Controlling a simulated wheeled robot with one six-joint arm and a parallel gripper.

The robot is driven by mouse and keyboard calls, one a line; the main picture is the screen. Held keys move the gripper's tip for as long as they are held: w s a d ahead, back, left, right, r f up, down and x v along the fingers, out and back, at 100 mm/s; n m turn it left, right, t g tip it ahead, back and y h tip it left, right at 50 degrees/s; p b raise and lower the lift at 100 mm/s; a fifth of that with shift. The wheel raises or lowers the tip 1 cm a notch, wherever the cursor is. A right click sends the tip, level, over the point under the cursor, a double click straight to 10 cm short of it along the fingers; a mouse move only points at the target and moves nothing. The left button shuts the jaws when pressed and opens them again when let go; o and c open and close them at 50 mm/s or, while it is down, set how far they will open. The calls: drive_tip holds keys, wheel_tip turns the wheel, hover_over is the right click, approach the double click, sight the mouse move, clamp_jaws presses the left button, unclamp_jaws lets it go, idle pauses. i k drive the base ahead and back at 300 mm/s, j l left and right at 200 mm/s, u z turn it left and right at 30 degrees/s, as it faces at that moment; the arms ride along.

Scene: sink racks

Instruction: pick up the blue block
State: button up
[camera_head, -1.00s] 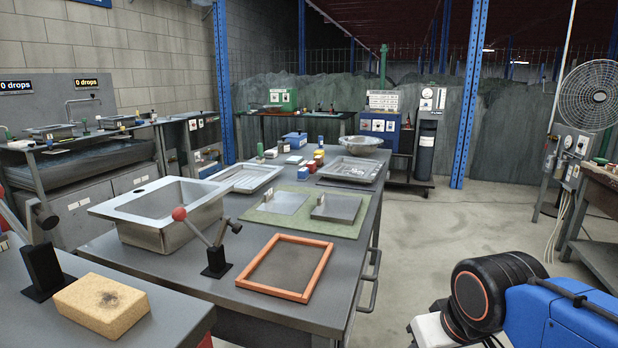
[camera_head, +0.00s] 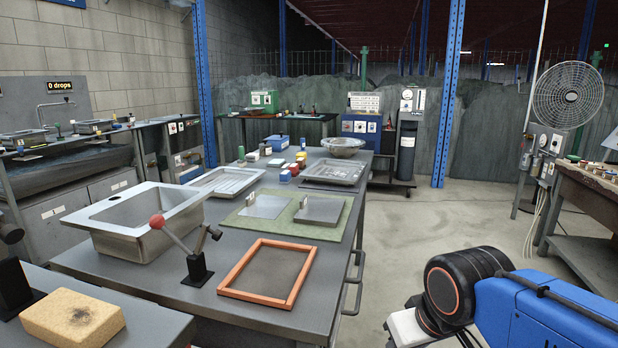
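A small block that looks blue with a pale top (camera_head: 285,177) stands in a row of small coloured blocks on the long grey table (camera_head: 190,272). It is near a red block (camera_head: 293,169) and left of a metal tray. A larger blue box (camera_head: 279,143) stands farther back, at the table's far end. Which of these is the blue block is hard to tell at this size. My arm shows at the lower right, well to the right of the table. My gripper is not in view.
Two metal trays (camera_head: 225,179) (camera_head: 335,172) flank the blocks. Open floor (camera_head: 420,225) lies right of the table.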

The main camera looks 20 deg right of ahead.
sight(285, 176)
drive_tip(key=i+l, duration=0.15)
drive_tip(key=l, duration=0.25)
drive_tip(key=i+l, duration=0.2)
drive_tip(key=l, duration=0.2)
drive_tip(key=i+l, duration=0.15)
drive_tip(key=l, duration=0.25)
drive_tip(key=i+l, duration=0.2)
drive_tip(key=l, duration=0.2)
